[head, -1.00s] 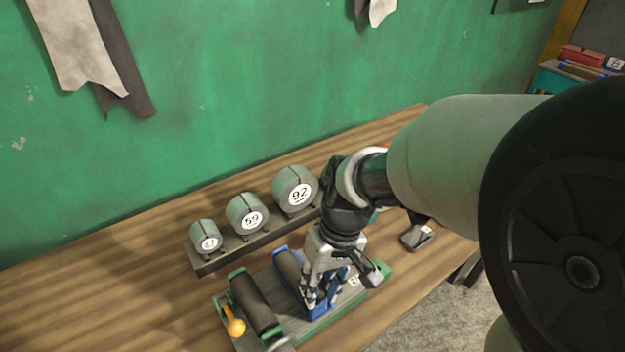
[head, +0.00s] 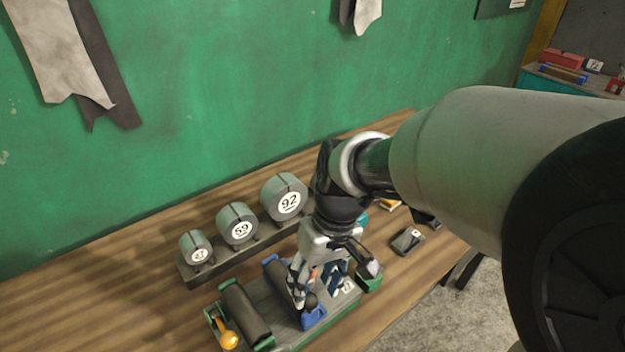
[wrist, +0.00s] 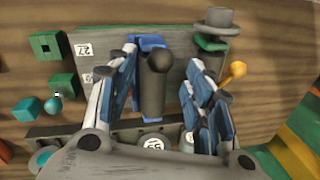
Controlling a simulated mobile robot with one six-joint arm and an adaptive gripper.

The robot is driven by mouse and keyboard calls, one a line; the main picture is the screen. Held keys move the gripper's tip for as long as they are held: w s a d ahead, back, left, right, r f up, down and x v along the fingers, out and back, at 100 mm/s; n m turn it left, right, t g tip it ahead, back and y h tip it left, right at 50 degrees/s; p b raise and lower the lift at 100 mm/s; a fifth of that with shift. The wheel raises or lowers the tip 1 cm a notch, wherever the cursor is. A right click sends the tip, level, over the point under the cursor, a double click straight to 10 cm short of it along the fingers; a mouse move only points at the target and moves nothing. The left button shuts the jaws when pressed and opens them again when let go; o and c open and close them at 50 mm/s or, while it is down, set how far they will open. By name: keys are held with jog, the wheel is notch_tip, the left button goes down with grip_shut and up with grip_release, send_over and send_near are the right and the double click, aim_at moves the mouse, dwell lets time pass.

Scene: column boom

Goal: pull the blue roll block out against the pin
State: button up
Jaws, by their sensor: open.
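The blue roll block (head: 314,318) lies on the grey-green board (head: 345,303), with a dark roller (head: 280,275) lying along it. In the wrist view the blue block (wrist: 147,42) shows behind a dark round-ended knob (wrist: 158,60), with the dark roller (wrist: 152,95) below. I cannot tell whether the knob is the pin. My gripper (head: 320,295) is open, low over the block's near end. In the wrist view my gripper (wrist: 163,62) has one finger on each side of the roller, with gaps visible. Contact with the block is not visible.
A green-ended roller (head: 245,312) with an orange-knobbed lever (head: 227,339) sits left of the block. A dark box (head: 408,240) lies to the right. Bare table shows at left.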

notch_tip(320, 180, up, 8)
jog(key=d, duration=0.1)
jog(key=shift+w+d, duration=0.25)
jog(key=shift+r, duration=0.1)
jog(key=s+d+m+t+h, duration=0.2)
jog(key=s+d+m+t, duration=0.2)
jog(key=s+d, duration=0.6)
jog(key=shift+s+d+r+m+t, duration=0.15)
jog(key=shift+s+m+t, duration=0.15)
jog(key=shift+s+t, duration=0.35)
